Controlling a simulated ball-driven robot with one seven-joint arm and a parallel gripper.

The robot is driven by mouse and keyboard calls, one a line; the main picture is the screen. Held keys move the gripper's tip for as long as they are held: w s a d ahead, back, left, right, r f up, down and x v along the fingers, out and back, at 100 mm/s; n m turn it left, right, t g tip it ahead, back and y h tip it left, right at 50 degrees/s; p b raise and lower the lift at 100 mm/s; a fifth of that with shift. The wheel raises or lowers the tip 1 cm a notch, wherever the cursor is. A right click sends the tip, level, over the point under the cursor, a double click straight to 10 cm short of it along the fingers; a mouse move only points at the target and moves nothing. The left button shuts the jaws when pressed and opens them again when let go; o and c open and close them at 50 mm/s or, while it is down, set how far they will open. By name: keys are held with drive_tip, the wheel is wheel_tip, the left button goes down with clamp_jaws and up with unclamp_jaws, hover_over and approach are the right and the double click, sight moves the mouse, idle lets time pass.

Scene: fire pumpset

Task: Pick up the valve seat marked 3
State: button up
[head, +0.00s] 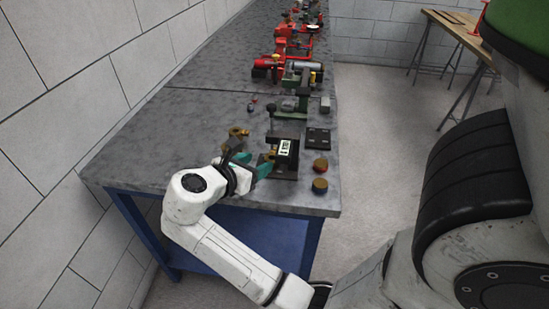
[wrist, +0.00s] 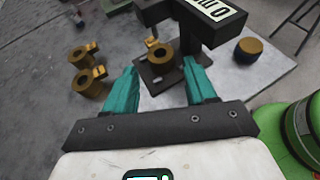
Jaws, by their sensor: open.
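No number 3 can be read on any part, so I cannot tell which is the valve seat marked 3. In the wrist view, two brass parts with side tabs, one upper (wrist: 82,54) and one lower (wrist: 91,82), stand on the bench left of my gripper. A third brass part (wrist: 159,56) sits on the dark base of a black stand with a digital display (wrist: 212,12). My gripper (wrist: 160,68) is open and empty, its teal fingers spread either side of that third part in the picture. In the head view, my gripper (head: 251,162) is beside the stand (head: 285,152).
Two round brass-topped pieces, one farther (head: 320,164) and one nearer (head: 319,186), stand right of the stand near the bench edge. A dark plate (head: 318,137) lies behind them. Green and red equipment (head: 290,72) lines the far grey bench (head: 205,120). A block wall borders its left.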

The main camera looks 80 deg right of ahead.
sight(270, 158)
drive_tip(key=shift+f+x, duration=0.15)
drive_tip(key=shift+x, duration=1.85)
drive_tip(key=shift+f+x, duration=0.2)
drive_tip(key=shift+x, duration=1.8)
drive_tip(key=shift+a, duration=0.15)
drive_tip(key=shift+c, duration=0.3)
drive_tip(key=shift+w, duration=0.1)
clamp_jaws()
